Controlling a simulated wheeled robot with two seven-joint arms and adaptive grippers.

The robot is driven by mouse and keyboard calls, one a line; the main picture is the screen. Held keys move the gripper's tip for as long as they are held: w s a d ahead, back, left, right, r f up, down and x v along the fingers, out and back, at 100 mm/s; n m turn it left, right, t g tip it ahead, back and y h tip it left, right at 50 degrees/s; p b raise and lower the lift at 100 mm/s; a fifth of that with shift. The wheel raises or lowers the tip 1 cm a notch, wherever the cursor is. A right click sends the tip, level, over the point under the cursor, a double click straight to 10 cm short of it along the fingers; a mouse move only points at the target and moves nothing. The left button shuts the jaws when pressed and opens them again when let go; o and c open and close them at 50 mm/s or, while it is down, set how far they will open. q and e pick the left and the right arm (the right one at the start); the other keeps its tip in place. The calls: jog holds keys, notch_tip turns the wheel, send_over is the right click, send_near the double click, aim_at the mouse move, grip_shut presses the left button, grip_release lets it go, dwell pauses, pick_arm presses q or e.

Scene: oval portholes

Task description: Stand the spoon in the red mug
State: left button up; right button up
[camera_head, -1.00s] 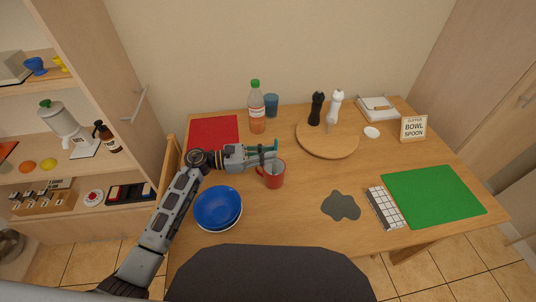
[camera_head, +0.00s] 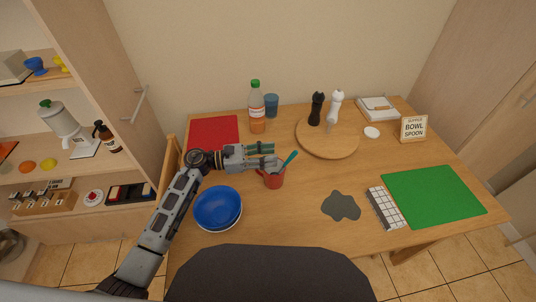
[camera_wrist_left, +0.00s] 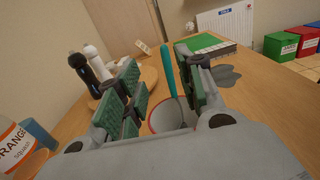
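The red mug (camera_head: 273,180) stands upright on the table, right of the blue bowl. The spoon (camera_head: 289,160) has a teal handle and stands in the mug, its handle leaning up to the right over the rim; its lower end is hidden inside. My left gripper (camera_head: 268,155) is beside the mug's rim, its fingers apart. In the left wrist view, the gripper (camera_wrist_left: 158,82) is open, with the mug (camera_wrist_left: 165,117) beyond it. The spoon handle (camera_wrist_left: 168,72) shows between the fingers, nearer the right one, with no grip visible. My right gripper is not in view.
A blue bowl (camera_head: 217,208) sits left of the mug. An orange bottle (camera_head: 257,112) and blue cup (camera_head: 271,105) stand behind. A round wooden board (camera_head: 327,146) holds two shakers. A grey patch (camera_head: 341,206) and green mat (camera_head: 434,196) lie right.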

pick_arm(q)
jog(key=s+a, duration=0.2)
jog(key=a, duration=0.9)
jog(key=shift+s+a, duration=0.15)
jog(key=shift+a, duration=0.15)
dwell(0.7)
jog(key=shift+s, duration=0.1)
dwell(0.5)
